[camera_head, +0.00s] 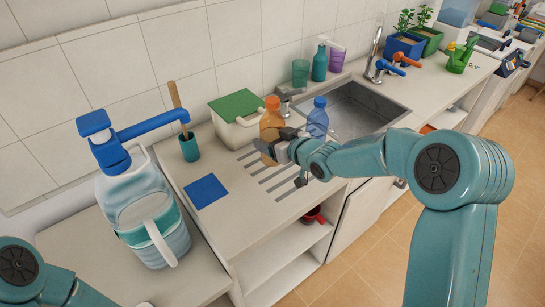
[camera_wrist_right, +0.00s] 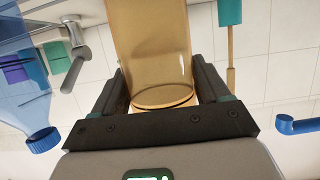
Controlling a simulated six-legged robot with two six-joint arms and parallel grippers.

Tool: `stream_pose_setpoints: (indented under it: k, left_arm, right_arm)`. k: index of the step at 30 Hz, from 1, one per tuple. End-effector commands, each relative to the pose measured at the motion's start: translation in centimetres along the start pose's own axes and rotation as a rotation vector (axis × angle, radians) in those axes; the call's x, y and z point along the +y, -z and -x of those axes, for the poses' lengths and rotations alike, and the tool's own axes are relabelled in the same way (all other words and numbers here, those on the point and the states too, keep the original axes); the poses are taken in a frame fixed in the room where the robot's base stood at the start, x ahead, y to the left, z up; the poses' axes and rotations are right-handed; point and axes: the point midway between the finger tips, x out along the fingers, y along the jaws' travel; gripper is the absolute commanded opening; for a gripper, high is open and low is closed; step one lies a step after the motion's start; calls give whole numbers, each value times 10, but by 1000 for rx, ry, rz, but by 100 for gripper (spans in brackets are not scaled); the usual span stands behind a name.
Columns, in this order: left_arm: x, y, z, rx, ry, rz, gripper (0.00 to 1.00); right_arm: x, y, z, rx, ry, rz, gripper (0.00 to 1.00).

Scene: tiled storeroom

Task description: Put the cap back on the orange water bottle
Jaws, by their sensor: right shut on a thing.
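The orange water bottle (camera_head: 271,121) is upright on the drainboard side of the sink, left of a blue bottle (camera_head: 318,117). My right gripper (camera_head: 270,149) is shut on its lower body from the right. In the right wrist view the see-through orange bottle (camera_wrist_right: 150,45) stands between the two dark fingers of the right gripper (camera_wrist_right: 160,95). No loose cap is clear to see. My left gripper is out of view; only part of that arm shows.
The blue bottle, also in the right wrist view (camera_wrist_right: 22,85), stands close beside. A white bin with a green lid (camera_head: 238,118) is behind left. The steel sink (camera_head: 365,108) is to the right. A blue mat (camera_head: 206,191) lies on the counter, with bare counter around it.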

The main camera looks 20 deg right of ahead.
Motion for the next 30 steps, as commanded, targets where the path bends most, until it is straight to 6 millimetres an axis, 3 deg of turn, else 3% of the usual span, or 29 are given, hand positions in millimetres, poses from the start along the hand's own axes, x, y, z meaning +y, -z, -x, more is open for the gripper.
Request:
stream_pose_setpoints:
  k: [4, 14, 22, 30]
  left_arm:
    - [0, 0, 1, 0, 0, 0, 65]
    - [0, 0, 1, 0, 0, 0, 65]
    - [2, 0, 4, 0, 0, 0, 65]
    - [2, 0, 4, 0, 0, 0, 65]
  right_arm:
    - [0, -12, -5, 3, 1, 0, 0]
    - [0, -15, -6, 4, 1, 0, 0]
    - [0, -50, -19, 1, 1, 0, 0]
    - [0, -53, -20, 5, 0, 1, 0]
